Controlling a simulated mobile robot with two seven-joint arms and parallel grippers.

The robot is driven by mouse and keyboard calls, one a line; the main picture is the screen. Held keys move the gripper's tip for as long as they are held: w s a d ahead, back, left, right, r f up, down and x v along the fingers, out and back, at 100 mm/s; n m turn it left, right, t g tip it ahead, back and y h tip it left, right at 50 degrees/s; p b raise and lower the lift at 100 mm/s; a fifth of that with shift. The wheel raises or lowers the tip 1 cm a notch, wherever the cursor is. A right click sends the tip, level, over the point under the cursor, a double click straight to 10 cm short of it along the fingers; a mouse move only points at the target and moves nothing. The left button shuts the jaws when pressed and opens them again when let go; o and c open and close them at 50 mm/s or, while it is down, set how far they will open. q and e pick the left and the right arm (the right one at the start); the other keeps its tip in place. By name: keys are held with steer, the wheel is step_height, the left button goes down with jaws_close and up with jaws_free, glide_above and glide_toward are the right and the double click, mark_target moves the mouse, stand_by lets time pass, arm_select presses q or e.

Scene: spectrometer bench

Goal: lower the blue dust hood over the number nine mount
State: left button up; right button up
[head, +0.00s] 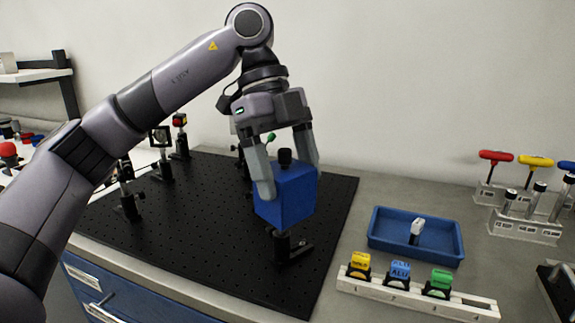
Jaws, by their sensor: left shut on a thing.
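The blue dust hood (284,198) is a box with a black knob on top, over the right part of the black breadboard. My left gripper (289,178) comes down from above, its fingers on either side of the hood, and is shut on it. The hood looks upright. Directly below it a black post mount (284,248) with a foot stands on the breadboard. The mount's upper part is hidden by the hood, and no number nine can be read. I cannot tell whether the hood touches the mount. My right gripper is not in view.
The breadboard (185,235) holds several other optical mounts at its left and back, including one with a red-faced cube (180,122). Right of it are a blue tray (385,240), a white rack with coloured blocks (400,298) and T-handled tools (495,157). The breadboard's front is clear.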

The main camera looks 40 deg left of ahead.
mark_target(280, 150)
arm_select(q)
steer(key=shift+f+b, duration=0.35)
steer(key=shift+f, duration=0.3)
steer(key=shift+f, duration=0.2)
stand_by(0.5)
steer(key=o, duration=1)
steer(key=p+v, duration=0.1)
steer(key=v, duration=0.5)
steer(key=shift+r+p, duration=0.25)
steer(key=shift+p, duration=0.05)
steer(key=shift+a+r, duration=0.2)
steer(key=shift+r, duration=0.05)
